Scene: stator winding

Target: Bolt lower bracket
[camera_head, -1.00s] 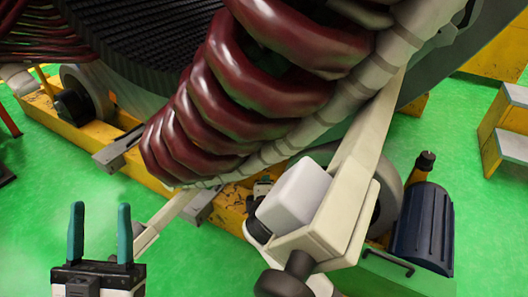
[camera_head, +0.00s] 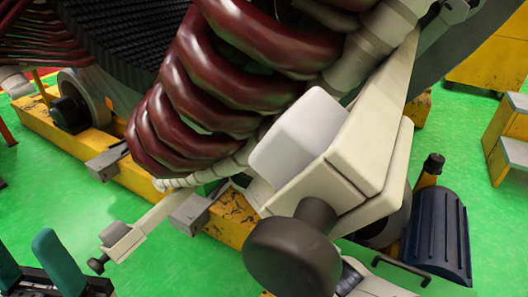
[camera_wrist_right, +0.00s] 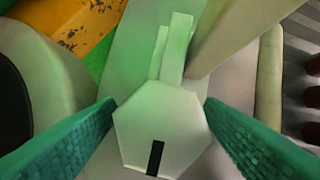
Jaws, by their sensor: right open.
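A large beige bracket (camera_head: 370,130) lies along the ringed pale tube over the dark red coils in the head view. A white block (camera_head: 298,130) sits on it, and a dark round knob (camera_head: 293,255) is at its lower end. A smaller beige bracket (camera_head: 155,218) projects lower left, with a dark bolt (camera_head: 97,265) at its tip. In the right wrist view my right gripper (camera_wrist_right: 160,101) is open, its teal fingers on either side of a pale hexagonal piece (camera_wrist_right: 160,130) with a dark slot. Contact is unclear. My left gripper (camera_head: 25,248) is open and empty, partly cut off at lower left.
Dark red coils (camera_head: 185,90) fill the upper middle. A yellow base beam (camera_head: 60,120) with rollers runs below. A dark blue ribbed motor (camera_head: 440,235) stands at right, and yellow-grey steps (camera_head: 505,140) are at the right edge.

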